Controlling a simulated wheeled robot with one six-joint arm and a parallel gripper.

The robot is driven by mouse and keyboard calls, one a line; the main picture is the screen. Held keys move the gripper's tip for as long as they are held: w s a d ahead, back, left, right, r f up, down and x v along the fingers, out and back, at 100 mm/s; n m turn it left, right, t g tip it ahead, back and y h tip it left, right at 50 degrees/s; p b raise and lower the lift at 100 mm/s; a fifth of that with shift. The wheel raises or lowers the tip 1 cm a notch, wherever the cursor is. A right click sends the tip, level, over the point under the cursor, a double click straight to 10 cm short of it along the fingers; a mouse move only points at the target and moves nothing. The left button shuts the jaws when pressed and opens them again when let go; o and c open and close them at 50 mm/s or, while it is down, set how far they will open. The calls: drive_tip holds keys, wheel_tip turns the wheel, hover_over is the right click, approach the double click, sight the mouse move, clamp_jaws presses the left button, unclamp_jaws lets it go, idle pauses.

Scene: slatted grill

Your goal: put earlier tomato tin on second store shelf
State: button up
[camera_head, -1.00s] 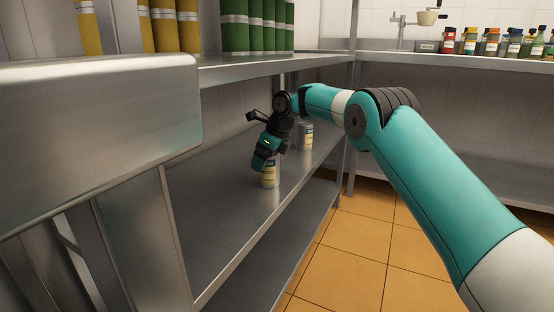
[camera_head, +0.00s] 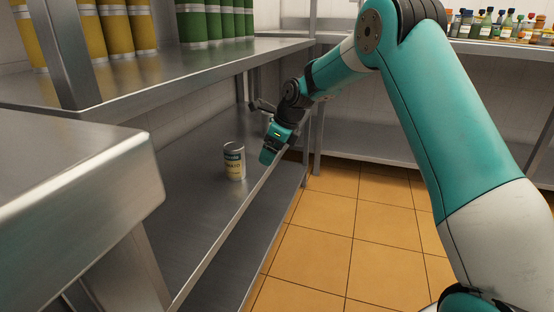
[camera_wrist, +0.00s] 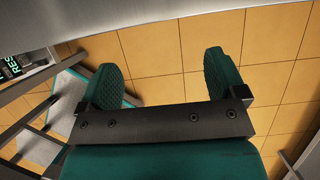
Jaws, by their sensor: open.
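One tin (camera_head: 234,161) with a pale label and a dark band near its top stands upright on the middle metal shelf (camera_head: 190,195) in the head view. Its label is too small to read. My gripper (camera_head: 268,155) is to the right of the tin, near the shelf's front edge, apart from it. In the wrist view my gripper (camera_wrist: 160,82) has its two green fingers spread, with only floor tiles between them. No tin shows in the wrist view.
Yellow canisters (camera_head: 112,28) and green canisters (camera_head: 215,22) stand on the shelf above. A metal counter corner (camera_head: 130,165) juts in at left. Bottles (camera_head: 490,25) line the back shelf. Orange tiled floor (camera_head: 330,235) is open at right.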

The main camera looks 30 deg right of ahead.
drive_tip(key=s+a+r+n+g, duration=0.1)
drive_tip(key=s+a+r+n, duration=0.3)
drive_tip(key=s+a+n, duration=0.3)
drive_tip(key=s+a+r+n, duration=0.4)
drive_tip(key=s+n, duration=0.4)
drive_tip(key=s, duration=0.1)
drive_tip(key=s+a+n+g, duration=0.1)
drive_tip(key=s+a+n, duration=0.1)
drive_tip(key=s+n, duration=0.7)
drive_tip(key=s+a+n+g+y, duration=0.1)
drive_tip(key=s+a+n, duration=0.1)
drive_tip(key=s+n, duration=0.8)
drive_tip(key=shift+s+a+r, duration=0.35)
drive_tip(key=shift+s+r, duration=0.05)
drive_tip(key=shift+s, duration=2.2)
